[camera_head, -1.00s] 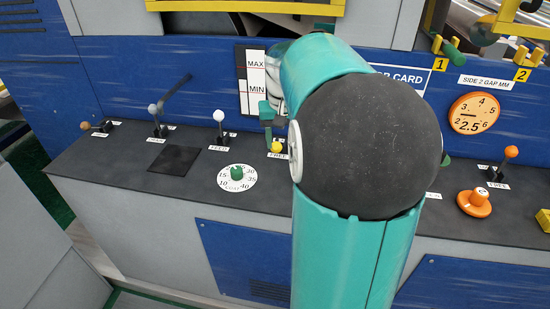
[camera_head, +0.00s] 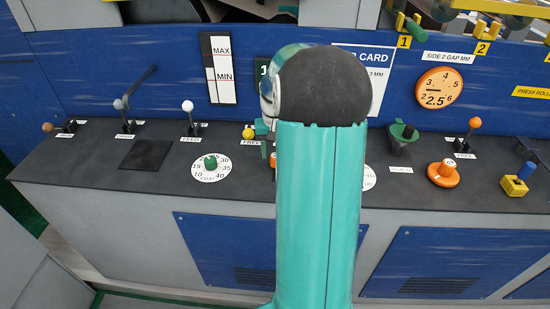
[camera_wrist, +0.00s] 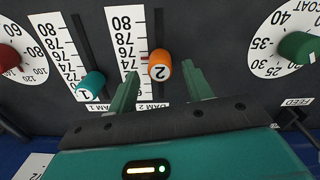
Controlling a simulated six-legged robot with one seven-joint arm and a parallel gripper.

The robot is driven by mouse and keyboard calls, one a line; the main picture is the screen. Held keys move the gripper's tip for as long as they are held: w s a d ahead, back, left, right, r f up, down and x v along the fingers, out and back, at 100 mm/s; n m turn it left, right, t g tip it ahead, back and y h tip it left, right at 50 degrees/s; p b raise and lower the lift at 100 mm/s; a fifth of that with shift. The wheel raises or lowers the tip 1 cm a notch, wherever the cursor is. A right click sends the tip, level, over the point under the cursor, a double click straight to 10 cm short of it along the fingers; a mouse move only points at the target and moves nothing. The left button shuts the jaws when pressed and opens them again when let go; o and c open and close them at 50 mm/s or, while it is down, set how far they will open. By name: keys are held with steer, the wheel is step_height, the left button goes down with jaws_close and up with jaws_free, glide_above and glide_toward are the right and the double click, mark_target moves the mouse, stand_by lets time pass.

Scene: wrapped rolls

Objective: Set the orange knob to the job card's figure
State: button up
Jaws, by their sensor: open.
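In the wrist view an orange knob (camera_wrist: 160,65) marked 2 sits on a slot beside a white scale (camera_wrist: 128,40) labelled DAM 2. My gripper (camera_wrist: 162,88) is open, with one finger on each side of the knob's near end; I cannot tell if either touches it. In the head view my gripper (camera_head: 263,130) is mostly hidden behind my arm, close above the panel. Another orange knob (camera_head: 443,172), on a round base, stands below the orange SIDE 2 GAP MM dial (camera_head: 439,87). The job card (camera_head: 374,80) is partly covered by my arm; its figure is not fully readable.
A teal knob (camera_wrist: 91,83) marked 1 stands beside the orange knob, and a red knob (camera_wrist: 9,56) is farther left. A green COAT knob (camera_wrist: 299,46) is at right. Several levers and a yellow-based blue switch (camera_head: 518,180) stand along the dark panel top (camera_head: 90,165).

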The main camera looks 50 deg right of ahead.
steer(key=shift+f, duration=1.75)
steer(key=shift+c, duration=0.4)
jaws_close()
steer(key=shift+w+d, duration=0.95)
steer(key=shift+d, duration=0.25)
steer(key=shift+o, duration=0.4)
jaws_free()
